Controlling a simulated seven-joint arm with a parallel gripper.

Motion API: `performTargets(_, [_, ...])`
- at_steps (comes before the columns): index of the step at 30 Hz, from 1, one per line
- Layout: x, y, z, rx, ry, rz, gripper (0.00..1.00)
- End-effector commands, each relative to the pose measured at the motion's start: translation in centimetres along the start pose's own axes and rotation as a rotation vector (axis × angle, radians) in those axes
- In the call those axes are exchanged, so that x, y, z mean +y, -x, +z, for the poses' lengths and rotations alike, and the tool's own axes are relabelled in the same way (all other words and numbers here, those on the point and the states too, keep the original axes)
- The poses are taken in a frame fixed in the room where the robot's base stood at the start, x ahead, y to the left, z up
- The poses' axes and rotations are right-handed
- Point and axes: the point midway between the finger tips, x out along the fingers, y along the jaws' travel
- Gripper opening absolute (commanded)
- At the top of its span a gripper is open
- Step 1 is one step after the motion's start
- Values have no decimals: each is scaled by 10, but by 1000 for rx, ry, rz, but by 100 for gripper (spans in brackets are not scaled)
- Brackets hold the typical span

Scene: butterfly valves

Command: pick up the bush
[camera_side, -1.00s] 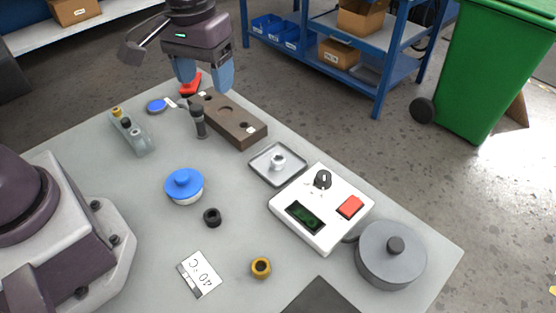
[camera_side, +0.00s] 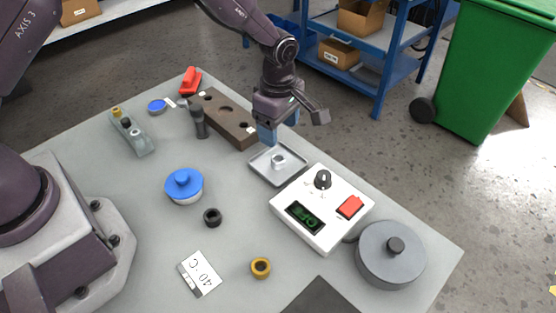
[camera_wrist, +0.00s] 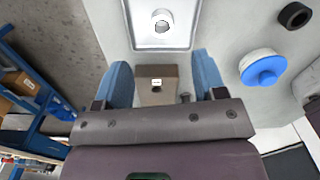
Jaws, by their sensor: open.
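A small silver bush (camera_side: 279,160) with a dark bore stands in a shallow square metal tray (camera_side: 262,176) beside the brown block. In the wrist view, the bush (camera_wrist: 162,20) is near the top centre, inside the tray (camera_wrist: 150,44). My gripper (camera_side: 279,133) is above the back edge of the tray, close to the bush, with blue fingers pointing down. In the wrist view, my gripper (camera_wrist: 162,64) has its fingers spread wide with nothing held between them. The bush lies ahead of the fingertips there, apart from them.
The brown block (camera_side: 229,122) stands behind the tray. A white control box (camera_side: 322,214) with a knob and red button sits in front. A black ring (camera_side: 212,217), a brass ring (camera_side: 260,268), a blue-topped part (camera_side: 184,184) and a grey round pot (camera_side: 390,258) are nearby.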

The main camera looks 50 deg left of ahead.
Motion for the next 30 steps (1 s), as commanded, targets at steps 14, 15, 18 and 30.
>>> performTargets(14, [-3, -56, -1, 1, -1, -4, 64])
performTargets(15, [-3, -62, -1, 0, -1, -3, 64])
performTargets(18, [-3, -76, -1, 0, -2, -2, 64])
performTargets(30, [-2, -84, 0, -1, -2, 1, 50])
